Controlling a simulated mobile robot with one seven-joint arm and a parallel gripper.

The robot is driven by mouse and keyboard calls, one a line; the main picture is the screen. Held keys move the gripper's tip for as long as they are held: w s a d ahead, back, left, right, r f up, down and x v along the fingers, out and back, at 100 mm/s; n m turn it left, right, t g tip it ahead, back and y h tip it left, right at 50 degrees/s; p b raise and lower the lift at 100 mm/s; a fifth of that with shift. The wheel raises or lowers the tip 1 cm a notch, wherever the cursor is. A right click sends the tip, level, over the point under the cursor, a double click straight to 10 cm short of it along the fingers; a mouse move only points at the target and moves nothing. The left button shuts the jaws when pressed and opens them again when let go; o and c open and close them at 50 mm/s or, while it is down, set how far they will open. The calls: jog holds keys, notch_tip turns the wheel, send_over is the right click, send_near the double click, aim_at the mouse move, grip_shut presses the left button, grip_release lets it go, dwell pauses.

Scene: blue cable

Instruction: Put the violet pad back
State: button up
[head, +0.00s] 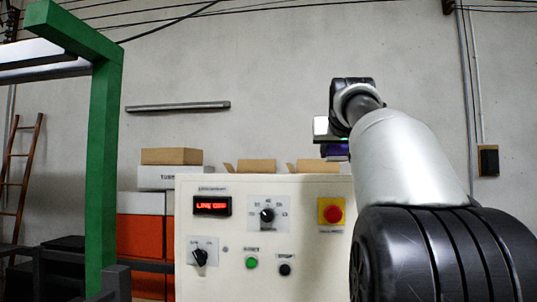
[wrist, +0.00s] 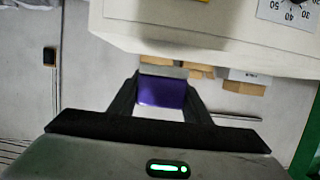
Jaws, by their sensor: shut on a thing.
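The violet pad (wrist: 162,91) is between the two black fingers of my gripper (wrist: 163,97) in the wrist view. The fingers are shut on it and hold it in the air. In the head view, my arm reaches up at the right, and a small strip of the violet pad (head: 335,150) shows under the wrist, above the top right of the control panel. Most of the pad and the fingers are hidden there by my arm. No place for the pad can be made out.
A cream control panel (head: 238,272) with knobs, buttons and a red emergency stop (head: 333,214) stands ahead, close to my gripper. Cardboard boxes (head: 171,156) are behind it. A green frame (head: 104,165) stands at left.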

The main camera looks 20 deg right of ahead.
jog(key=w+d+p, duration=0.1)
jog(key=w, duration=0.1)
jog(key=w+d+p, duration=0.1)
jog(key=w, duration=0.1)
jog(key=shift+d+r, duration=0.15)
jog(key=shift+d, duration=0.05)
jog(key=shift+p+x, duration=0.7)
jog(key=shift+x, duration=0.35)
notch_tip(320, 180, down, 3)
jog(key=shift+r+b, duration=0.2)
jog(key=shift+b, duration=0.3)
jog(key=shift+s, duration=0.15)
jog(key=shift+f, duration=0.1)
jog(key=shift+f, duration=0.15)
jog(key=o, duration=1.1)
jog(key=shift+f, duration=0.1)
